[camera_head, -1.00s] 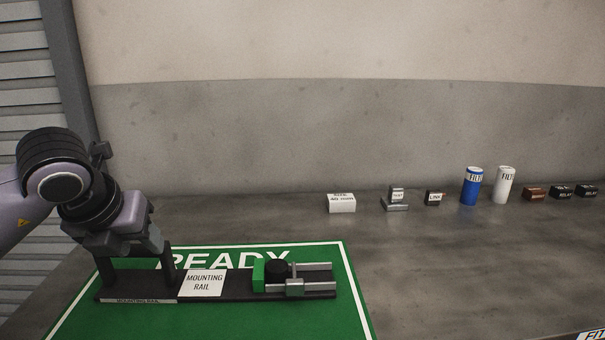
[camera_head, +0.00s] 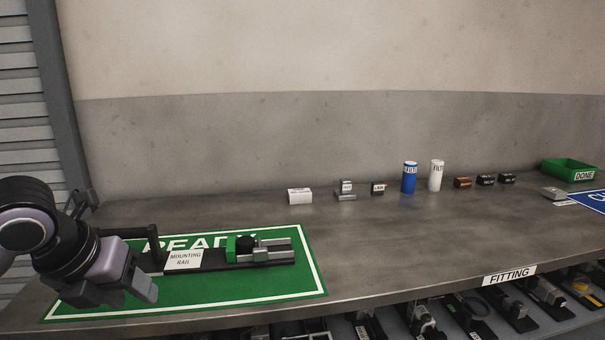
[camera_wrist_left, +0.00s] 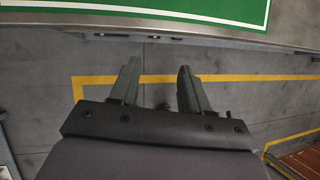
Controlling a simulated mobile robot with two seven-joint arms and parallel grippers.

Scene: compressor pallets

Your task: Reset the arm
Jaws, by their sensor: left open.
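My left gripper (camera_head: 140,292) is at the lower left of the head view, over the front left part of the green READY mat (camera_head: 210,290). In the left wrist view its two fingers (camera_wrist_left: 158,88) are apart with nothing between them. Floor with yellow lines shows beyond them, and the bench edge is at the top. The black mounting rail (camera_head: 215,262) lies on the mat behind the gripper, with a green block and a dark round part on it. The gripper is apart from the rail. The right gripper is not in either view.
Along the back of the bench (camera_head: 400,235) stand a white box (camera_head: 299,196), small labelled parts, a blue filter (camera_head: 409,178) and a white filter (camera_head: 436,176). A green DONE bin (camera_head: 570,170) is at far right. Parts fill a shelf below. The bench middle is clear.

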